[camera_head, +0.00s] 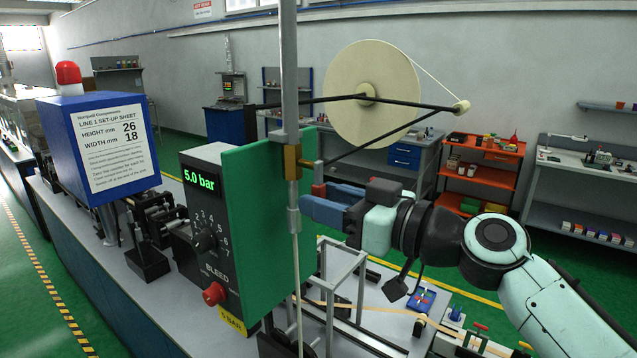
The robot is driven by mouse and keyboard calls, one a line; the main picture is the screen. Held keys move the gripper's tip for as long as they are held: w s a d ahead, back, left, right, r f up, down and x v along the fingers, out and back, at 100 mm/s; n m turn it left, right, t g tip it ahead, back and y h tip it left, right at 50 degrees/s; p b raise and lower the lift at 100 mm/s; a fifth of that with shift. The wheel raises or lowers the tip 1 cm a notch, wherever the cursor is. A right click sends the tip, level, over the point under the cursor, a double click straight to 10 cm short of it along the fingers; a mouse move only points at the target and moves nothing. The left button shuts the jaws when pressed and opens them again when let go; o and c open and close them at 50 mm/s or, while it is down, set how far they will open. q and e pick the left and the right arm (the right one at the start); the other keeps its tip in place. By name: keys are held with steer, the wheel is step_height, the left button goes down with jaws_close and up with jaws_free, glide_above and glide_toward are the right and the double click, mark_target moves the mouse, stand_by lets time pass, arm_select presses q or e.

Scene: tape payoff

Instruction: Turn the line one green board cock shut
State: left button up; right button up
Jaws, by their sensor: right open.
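The green board (262,220) stands upright on the machine bench. A vertical grey pipe runs along its right edge. The cock's brass body (292,162) sits in this pipe, and a short stem sticks out to the right. A small red piece (319,189), seemingly the cock's handle, shows below the stem, at my right gripper's fingertips. My right gripper (320,198) has blue fingers, reaches in from the right and is open. I cannot tell whether its fingers touch the red piece. My left gripper is not in view.
A large tape reel (370,95) on dark arms is behind. A metal frame (345,290) and tape strip lie below my gripper.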

steer(key=shift+x, duration=0.95)
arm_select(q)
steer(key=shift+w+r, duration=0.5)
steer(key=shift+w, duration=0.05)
arm_select(e)
steer(key=shift+f, duration=0.1)
steer(key=shift+s, duration=0.1)
steer(key=shift+c, duration=0.3)
jaws_close()
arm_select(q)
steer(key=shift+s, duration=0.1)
